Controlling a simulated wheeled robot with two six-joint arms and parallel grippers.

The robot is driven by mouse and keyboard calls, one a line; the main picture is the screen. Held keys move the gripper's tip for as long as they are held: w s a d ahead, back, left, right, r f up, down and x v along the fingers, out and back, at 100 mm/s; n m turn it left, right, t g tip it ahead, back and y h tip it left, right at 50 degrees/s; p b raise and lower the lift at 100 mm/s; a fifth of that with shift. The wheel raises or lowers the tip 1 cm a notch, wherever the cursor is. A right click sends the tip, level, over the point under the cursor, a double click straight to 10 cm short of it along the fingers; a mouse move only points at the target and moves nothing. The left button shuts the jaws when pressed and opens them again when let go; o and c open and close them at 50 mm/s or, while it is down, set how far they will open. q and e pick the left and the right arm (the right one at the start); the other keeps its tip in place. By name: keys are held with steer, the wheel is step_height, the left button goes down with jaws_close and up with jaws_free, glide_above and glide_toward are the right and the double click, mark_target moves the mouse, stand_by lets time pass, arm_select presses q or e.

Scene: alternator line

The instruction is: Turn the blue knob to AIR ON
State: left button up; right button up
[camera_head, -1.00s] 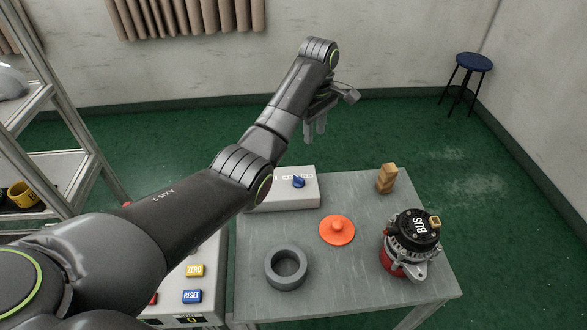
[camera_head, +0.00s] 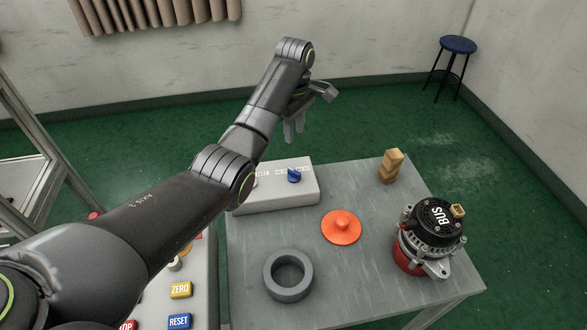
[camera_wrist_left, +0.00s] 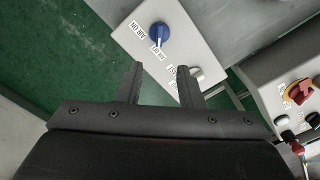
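The blue knob (camera_head: 293,176) is on the top of a light grey control box (camera_head: 270,203) at the back left of the table. It also shows in the left wrist view (camera_wrist_left: 159,35), where its pale pointer faces the label below it, too small to read surely. The AIR ON label (camera_wrist_left: 138,30) is to the left of the knob there. My left gripper (camera_head: 293,132) hangs above and behind the box, apart from the knob. Its fingers in the left wrist view (camera_wrist_left: 160,84) are spread with nothing between them. My right gripper is not in view.
A panel with ZERO and RESET buttons (camera_head: 180,307) is at the front left. A blue stool (camera_head: 457,47) stands far off.

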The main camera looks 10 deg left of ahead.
mark_target(294, 171)
arm_select(q)
step_height(294, 171, down, 14)
steer(key=shift+w+f+p, duration=0.1)
steer(key=shift+f+p, duration=0.15)
steer(key=shift+p, duration=0.05)
jaws_close()
